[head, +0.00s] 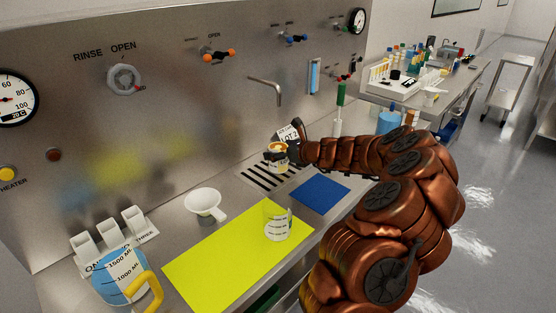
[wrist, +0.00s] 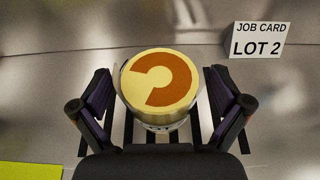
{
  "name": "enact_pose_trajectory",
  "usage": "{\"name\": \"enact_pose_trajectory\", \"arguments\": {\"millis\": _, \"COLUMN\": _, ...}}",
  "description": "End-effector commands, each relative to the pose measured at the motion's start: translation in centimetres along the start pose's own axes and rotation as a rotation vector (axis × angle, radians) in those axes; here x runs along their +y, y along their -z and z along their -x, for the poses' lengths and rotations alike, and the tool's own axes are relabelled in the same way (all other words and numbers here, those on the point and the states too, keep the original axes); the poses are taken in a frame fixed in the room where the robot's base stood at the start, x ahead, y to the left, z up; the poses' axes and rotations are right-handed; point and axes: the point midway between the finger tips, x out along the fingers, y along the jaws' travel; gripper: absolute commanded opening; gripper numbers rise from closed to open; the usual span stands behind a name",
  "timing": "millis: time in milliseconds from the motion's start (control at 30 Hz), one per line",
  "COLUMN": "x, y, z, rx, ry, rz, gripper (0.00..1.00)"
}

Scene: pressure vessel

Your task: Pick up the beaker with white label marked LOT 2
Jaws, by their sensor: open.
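My gripper (head: 281,151) is over the slotted drain at the back of the counter. In the wrist view its fingers (wrist: 158,92) are open, one on each side of a round container (wrist: 160,88) with a cream top and an orange-brown C-shaped mark. A gap shows on both sides. The container also shows in the head view (head: 279,160), partly hidden by my gripper; I cannot read a label on it. A white card reading JOB CARD LOT 2 (wrist: 257,40) stands behind it to the right. A clear beaker (head: 277,224) with a white label stands on the yellow-green mat; its label is unreadable.
The yellow-green mat (head: 213,260) and an empty blue mat (head: 320,194) lie in front. A white funnel (head: 203,204), a jug with a yellow handle (head: 122,283) and white holders (head: 110,236) stand at left. A green-topped bottle (head: 340,98) stands right of the drain. The steel panel is close behind.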

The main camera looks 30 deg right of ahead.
Motion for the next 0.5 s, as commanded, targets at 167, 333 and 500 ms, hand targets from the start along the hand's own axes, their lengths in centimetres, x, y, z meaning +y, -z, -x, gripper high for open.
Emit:
{"name": "enact_pose_trajectory", "arguments": {"millis": 167, "x": -0.01, "y": 0.0, "z": 0.02, "rx": 0.0, "ry": 0.0, "rz": 0.0, "gripper": 0.85}}
{"name": "enact_pose_trajectory", "arguments": {"millis": 333, "x": -0.01, "y": 0.0, "z": 0.03, "rx": 0.0, "ry": 0.0, "rz": 0.0, "gripper": 0.68}}
{"name": "enact_pose_trajectory", "arguments": {"millis": 500, "x": 0.0, "y": 0.0, "z": 0.03, "rx": 0.0, "ry": 0.0, "rz": 0.0, "gripper": 0.5}}
